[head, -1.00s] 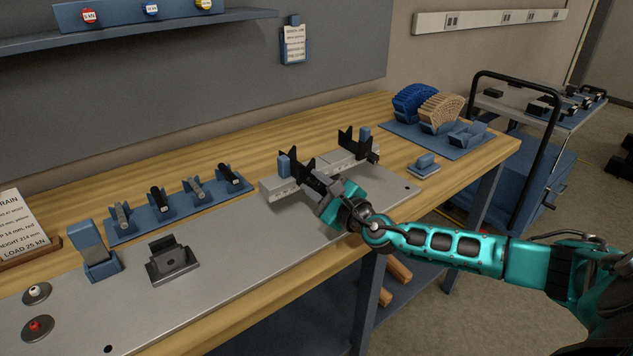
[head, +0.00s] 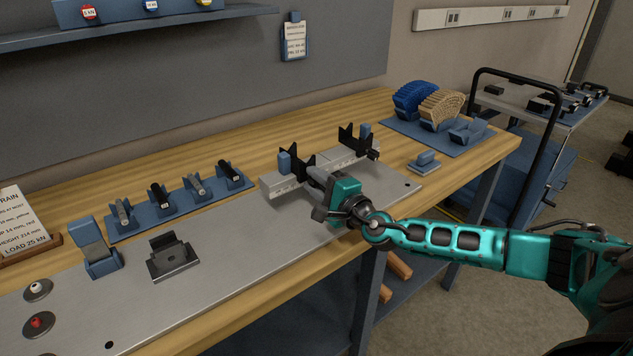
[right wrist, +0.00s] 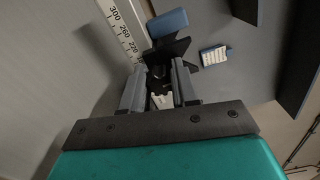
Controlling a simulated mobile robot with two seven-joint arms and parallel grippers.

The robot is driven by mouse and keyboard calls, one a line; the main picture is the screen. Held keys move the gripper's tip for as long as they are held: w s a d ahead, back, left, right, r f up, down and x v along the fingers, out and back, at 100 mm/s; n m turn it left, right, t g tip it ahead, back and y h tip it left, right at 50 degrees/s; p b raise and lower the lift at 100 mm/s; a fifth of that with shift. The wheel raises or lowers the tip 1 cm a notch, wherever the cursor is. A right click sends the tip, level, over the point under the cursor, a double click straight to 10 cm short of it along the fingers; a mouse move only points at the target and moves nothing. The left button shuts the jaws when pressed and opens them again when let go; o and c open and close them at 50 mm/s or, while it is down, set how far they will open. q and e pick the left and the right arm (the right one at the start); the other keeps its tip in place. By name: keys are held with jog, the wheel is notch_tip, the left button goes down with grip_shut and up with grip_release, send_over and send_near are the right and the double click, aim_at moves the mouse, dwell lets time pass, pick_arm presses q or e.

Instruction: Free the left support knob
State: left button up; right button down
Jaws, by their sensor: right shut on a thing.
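The left support (head: 298,163) is a black V-shaped block with a blue part, standing on the light grey rail (head: 283,188). My right gripper (head: 313,178) reaches its front side. In the right wrist view my gripper (right wrist: 158,72) is closed on the dark left support knob (right wrist: 157,78), between two grey fingers. The head view hides the knob behind the gripper. The black right support (head: 349,139) stands farther along the rail, with its own dark knob (head: 374,154) facing front. The wrist view shows the rail's printed scale (right wrist: 122,27). My left gripper is out of view.
A metal plate (head: 225,270) covers the bench front, with a dark fixture (head: 172,259) and a blue holder (head: 98,255) at left. A blue rack of rollers (head: 178,203) lies behind. Blue and tan lattice specimens (head: 441,108) stand at back right.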

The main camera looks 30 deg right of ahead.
dwell(0.4)
jog(key=c, duration=0.8)
grip_release()
jog(key=shift+c, duration=0.2)
jog(key=s+d, duration=0.1)
jog(key=s, duration=1.2)
